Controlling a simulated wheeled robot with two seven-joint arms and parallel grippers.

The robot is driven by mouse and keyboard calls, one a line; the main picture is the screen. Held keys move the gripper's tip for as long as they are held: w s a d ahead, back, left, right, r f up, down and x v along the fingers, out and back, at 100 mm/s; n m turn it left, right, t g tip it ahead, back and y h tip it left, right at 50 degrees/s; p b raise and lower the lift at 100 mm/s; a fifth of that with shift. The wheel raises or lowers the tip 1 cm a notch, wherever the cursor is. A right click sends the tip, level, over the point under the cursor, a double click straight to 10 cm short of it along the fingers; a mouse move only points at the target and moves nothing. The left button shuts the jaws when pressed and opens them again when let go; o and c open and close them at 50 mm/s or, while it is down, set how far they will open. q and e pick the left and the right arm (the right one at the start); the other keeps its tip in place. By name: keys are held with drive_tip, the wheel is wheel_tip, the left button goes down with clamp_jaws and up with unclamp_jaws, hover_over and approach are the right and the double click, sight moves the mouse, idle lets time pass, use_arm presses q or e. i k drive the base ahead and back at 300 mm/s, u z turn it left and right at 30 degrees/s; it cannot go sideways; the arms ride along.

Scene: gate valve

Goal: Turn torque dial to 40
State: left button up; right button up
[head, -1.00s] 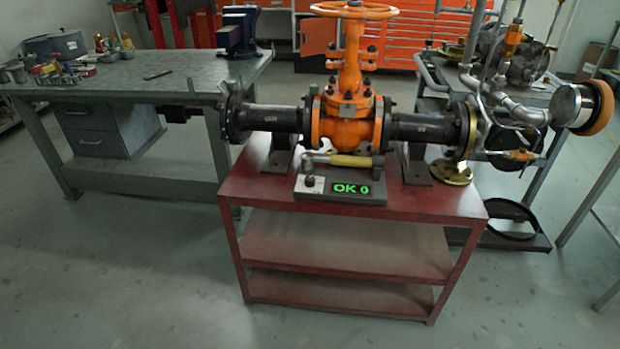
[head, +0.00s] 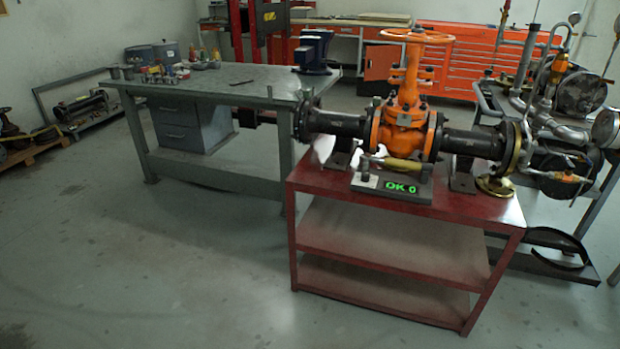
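A small dark knob (head: 365,178) stands on the pale left end of a control box at the front of the red cart. The box's display (head: 401,188) reads "OK 0" in green. I cannot read a scale on the knob. A tool with a yellow handle (head: 404,164) lies just behind the box. Behind it stands the orange gate valve (head: 404,115) with its handwheel on top, between black flanged pipes. Neither of my grippers is in view.
The red cart (head: 400,257) has open lower shelves. A grey workbench (head: 200,85) with a blue vice (head: 314,52) stands to its left. Pipework with gauges (head: 560,130) stands close on the right. The floor (head: 180,260) in front and left is clear.

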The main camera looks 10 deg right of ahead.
sight(366, 177)
drive_tip(key=u, duration=0.5)
drive_tip(key=i, duration=1.45)
drive_tip(key=z, duration=0.3)
drive_tip(key=i, duration=1.1)
drive_tip(key=z, duration=0.95)
